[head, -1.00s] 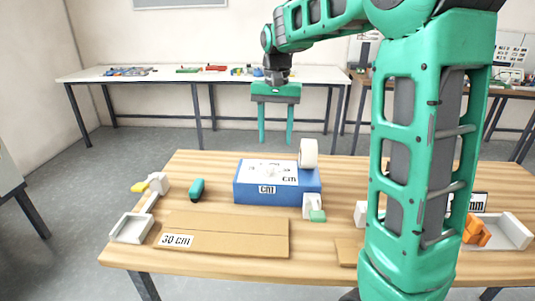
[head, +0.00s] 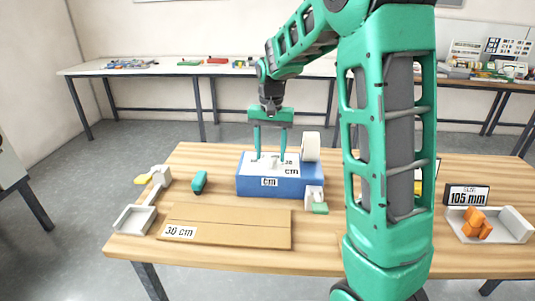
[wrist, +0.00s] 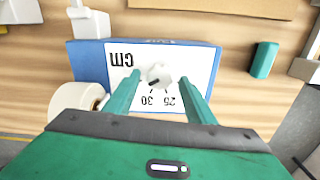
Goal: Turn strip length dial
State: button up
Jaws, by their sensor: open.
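The strip length dial (wrist: 157,75) is a small pale knob on the white top plate (wrist: 206,52) of a blue box (head: 250,187). The plate carries "cm" and the numbers 25 and 30, upside down in the wrist view. A dark mark on the knob points roughly toward the 30 side. My gripper (head: 270,157) is open and points down over the box. In the wrist view its two green fingers (wrist: 160,74) stand on either side of the dial, with gaps visible. I cannot tell the exact fingertip height over the plate.
A white tape roll (head: 311,147) stands at the box's back right. A small white and green piece (head: 317,200) sits at its front right. A cardboard piece labelled 30 cm (head: 235,223), a teal object (head: 200,182) and a 105 mm sign (head: 467,196) are on the table.

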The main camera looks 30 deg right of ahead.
jog(key=shift+f, duration=0.15)
jog(key=shift+c, duration=0.6)
jog(key=c, duration=1)
jog(key=shift+o, duration=0.4)
jog(key=shift+n, duration=0.4)
jog(key=n, duration=0.2)
jog(key=shift+n, duration=2.5)
